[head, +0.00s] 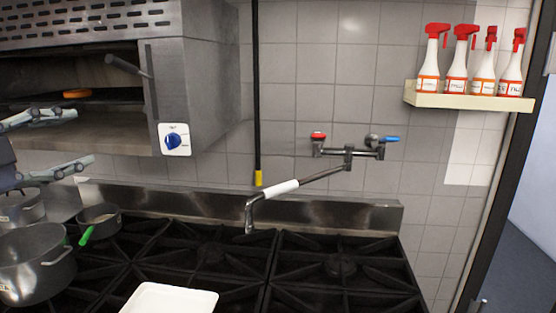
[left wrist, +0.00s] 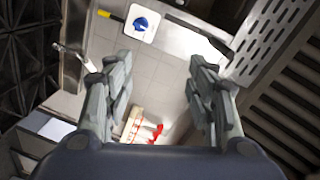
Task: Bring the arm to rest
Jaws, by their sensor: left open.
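My left gripper (head: 82,136) comes in from the left edge of the head view, in front of the oven opening and above the pots. Its two grey fingers are spread apart, one above the other, with nothing between them. In the left wrist view the open left gripper (left wrist: 161,62) shows both fingers apart, with tiled wall and floor-like surfaces beyond. My right gripper is in neither view.
The oven (head: 200,80) has a blue knob (head: 174,140) and an orange item (head: 77,93) inside. Below are a large pot (head: 35,265), a small pan (head: 100,218) and a black stove (head: 340,270). A faucet (head: 280,188) and a spray bottle shelf (head: 470,101) are on the wall.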

